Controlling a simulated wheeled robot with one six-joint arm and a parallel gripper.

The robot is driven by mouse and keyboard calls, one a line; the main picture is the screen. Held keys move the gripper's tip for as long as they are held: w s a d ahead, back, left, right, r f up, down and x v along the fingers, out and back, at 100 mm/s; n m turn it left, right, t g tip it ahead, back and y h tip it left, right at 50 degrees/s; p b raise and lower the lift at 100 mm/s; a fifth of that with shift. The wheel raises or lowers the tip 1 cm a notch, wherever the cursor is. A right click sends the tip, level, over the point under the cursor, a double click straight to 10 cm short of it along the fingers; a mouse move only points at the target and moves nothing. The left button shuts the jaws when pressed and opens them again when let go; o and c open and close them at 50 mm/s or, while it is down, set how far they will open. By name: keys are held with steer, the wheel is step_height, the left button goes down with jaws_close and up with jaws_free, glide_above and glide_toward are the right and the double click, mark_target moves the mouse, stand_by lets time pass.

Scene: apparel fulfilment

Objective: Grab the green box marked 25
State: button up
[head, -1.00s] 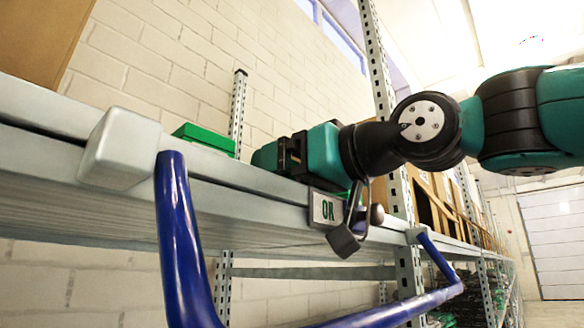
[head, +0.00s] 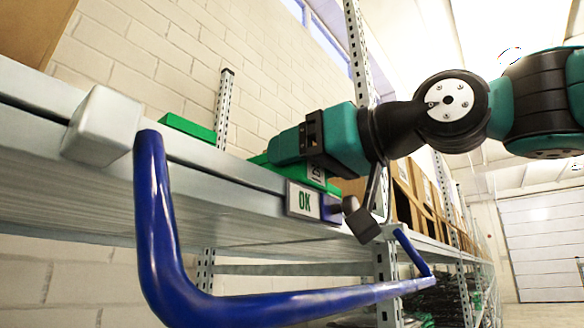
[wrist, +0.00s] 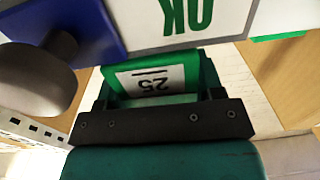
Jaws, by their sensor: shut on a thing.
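The green box marked 25 (head: 316,172) is at my gripper (head: 285,150), just above the shelf edge and the OK sign. In the wrist view its green face and white label, reading 25 upside down (wrist: 155,80), sit between the dark fingers of my gripper (wrist: 157,88). My gripper is shut on this box. The gripper hides much of the box in the head view, and its far side does not show.
The OK sign (head: 303,201) is on the shelf front, close below the box. Another green box (head: 187,128) lies farther left on the shelf. A blue tubular bar (head: 160,220) and a grey block (head: 102,127) stand in front. Cardboard boxes (head: 405,180) are behind, at right.

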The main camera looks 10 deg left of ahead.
steer(key=shift+v, duration=1.3)
steer(key=o, duration=1)
